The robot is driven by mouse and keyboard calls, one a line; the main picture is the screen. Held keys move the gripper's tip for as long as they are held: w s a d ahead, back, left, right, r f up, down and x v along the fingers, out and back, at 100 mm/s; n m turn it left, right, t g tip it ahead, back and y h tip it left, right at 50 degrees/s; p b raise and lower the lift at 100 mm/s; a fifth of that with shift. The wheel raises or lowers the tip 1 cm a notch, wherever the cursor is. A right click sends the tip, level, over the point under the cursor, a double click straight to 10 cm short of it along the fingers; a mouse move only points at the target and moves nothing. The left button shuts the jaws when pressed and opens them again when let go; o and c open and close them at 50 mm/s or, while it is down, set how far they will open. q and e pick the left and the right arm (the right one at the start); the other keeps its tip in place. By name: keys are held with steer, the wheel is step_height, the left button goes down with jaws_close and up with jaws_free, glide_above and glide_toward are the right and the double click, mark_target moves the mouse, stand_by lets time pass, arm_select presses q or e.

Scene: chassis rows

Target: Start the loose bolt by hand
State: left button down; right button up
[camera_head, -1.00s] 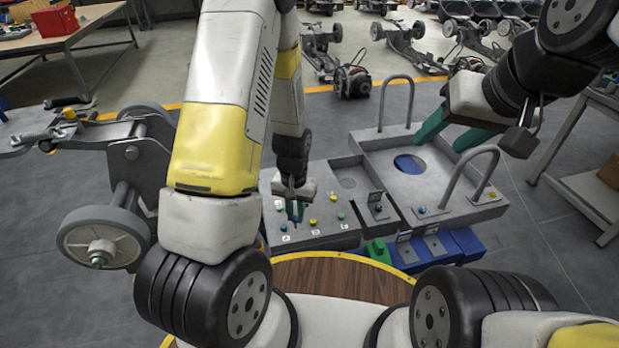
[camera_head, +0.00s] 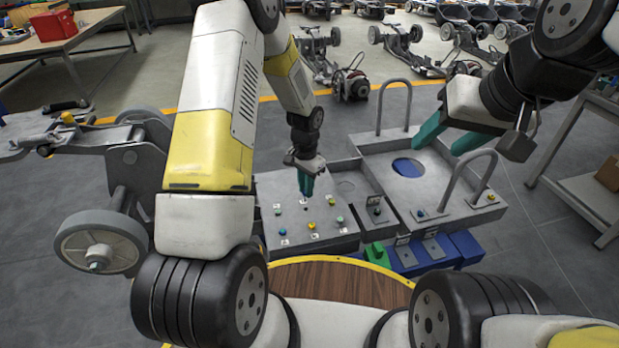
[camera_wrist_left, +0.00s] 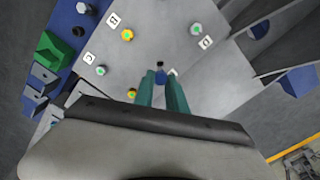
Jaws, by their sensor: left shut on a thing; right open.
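My left gripper (camera_head: 306,186) points down over the back part of a grey panel (camera_head: 262,188) with several coloured bolts. It is shut on a small blue bolt (camera_wrist_left: 160,77), seen between the teal fingertips in the left wrist view. A dark spot lies just beyond the bolt's end; I cannot tell whether the bolt touches the panel. Around it are a yellow bolt (camera_head: 311,225), a green bolt (camera_head: 340,218) and another yellow-orange bolt (camera_wrist_left: 132,93). My right gripper (camera_head: 448,140) is open and empty, above the grey tray to the right.
The grey tray (camera_head: 440,205) has two tall loop handles and a round blue opening. Green (camera_head: 376,253) and blue blocks stand at the panel's front. A wheeled chassis (camera_head: 130,190) stands at the left. A round wooden top (camera_head: 335,282) lies in front of me.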

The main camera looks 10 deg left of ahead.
mark_target(305, 201)
arm_select(q)
step_height(305, 201, down, 3)
steer(key=shift+r, duration=0.15)
steer(key=n, duration=0.3)
steer(key=shift+r, duration=0.1)
steer(key=n, duration=0.8)
steer(key=shift+a, duration=0.1)
steer(key=n, duration=0.4)
steer(key=shift+a, duration=0.1)
steer(key=shift+f, duration=1)
steer(key=shift+f, duration=0.7)
steer(key=m, duration=0.3)
steer(key=shift+m, duration=1.1)
